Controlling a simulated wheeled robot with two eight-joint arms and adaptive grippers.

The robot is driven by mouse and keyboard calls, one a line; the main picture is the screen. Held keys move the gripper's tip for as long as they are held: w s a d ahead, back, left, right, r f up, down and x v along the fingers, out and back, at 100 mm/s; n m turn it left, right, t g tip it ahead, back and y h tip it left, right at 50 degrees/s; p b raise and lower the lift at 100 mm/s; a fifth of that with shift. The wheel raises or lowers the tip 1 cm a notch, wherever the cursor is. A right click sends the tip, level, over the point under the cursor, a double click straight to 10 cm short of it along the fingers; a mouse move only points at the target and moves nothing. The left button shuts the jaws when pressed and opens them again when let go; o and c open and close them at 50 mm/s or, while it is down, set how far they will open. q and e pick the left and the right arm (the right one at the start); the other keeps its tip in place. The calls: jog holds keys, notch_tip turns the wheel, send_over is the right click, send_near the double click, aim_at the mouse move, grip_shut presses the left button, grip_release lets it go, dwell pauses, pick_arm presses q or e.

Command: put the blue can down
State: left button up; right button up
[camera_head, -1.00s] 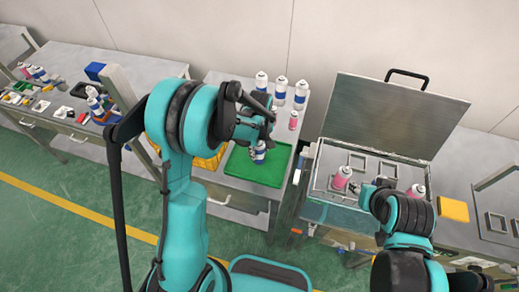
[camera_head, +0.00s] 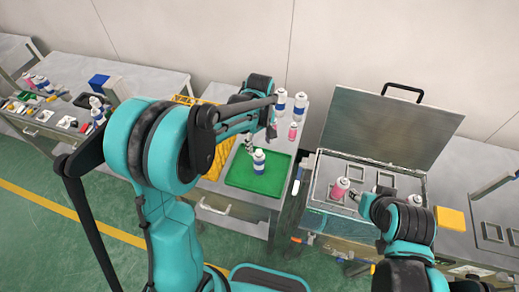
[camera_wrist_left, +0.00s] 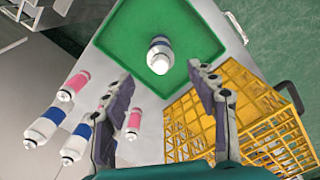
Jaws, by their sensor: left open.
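The blue can (camera_head: 259,164), white with a blue band, stands upright on the green tray (camera_head: 240,180). In the left wrist view the blue can (camera_wrist_left: 160,58) is on the green tray (camera_wrist_left: 125,35), beyond my open fingertips and apart from them. My left gripper (camera_head: 261,137) is open and empty, just behind and above the can; it also shows in the left wrist view (camera_wrist_left: 160,75). My right gripper (camera_head: 355,194) is beside a pink can (camera_head: 340,188) at the open metal case; whether its jaws grip it is too small to tell.
Several blue-and-white and pink cans stand behind the tray, one white-and-blue can (camera_head: 300,103) among them. A yellow wire basket (camera_wrist_left: 195,125) is beside the tray. The case (camera_head: 385,125) has its lid up. A yellow block (camera_head: 450,218) lies right of it.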

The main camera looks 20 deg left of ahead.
pick_arm(q)
jog(key=shift+r, duration=0.45)
jog(key=s+a+r+m+t, duration=0.1)
jog(key=s+r+m+t, duration=0.2)
jog(key=s, duration=0.5)
jog(key=s+a+r+m+t, duration=0.2)
jog(key=s+r+m+t, duration=0.2)
jog(key=s, duration=0.5)
jog(key=shift+r+m, duration=1.3)
jog(key=shift+m, duration=0.6)
